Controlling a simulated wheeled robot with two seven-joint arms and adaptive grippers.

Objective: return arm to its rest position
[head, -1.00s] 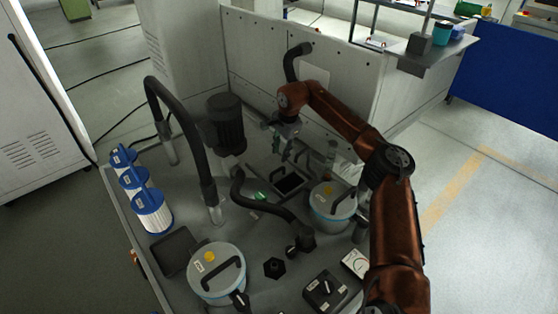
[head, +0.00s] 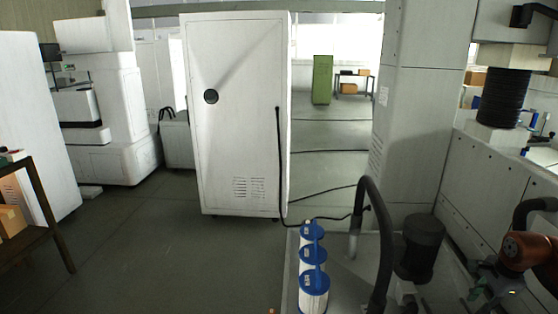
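My copper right arm reaches in from the right edge of the head view, with only its end part showing. My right gripper (head: 484,294) is at the lower right, over the grey bench top (head: 345,268), and its fingers are too small and dark to read. My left arm and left gripper are not in view. I see nothing clearly held.
A white cabinet (head: 236,140) stands behind. Left of the bench is open floor.

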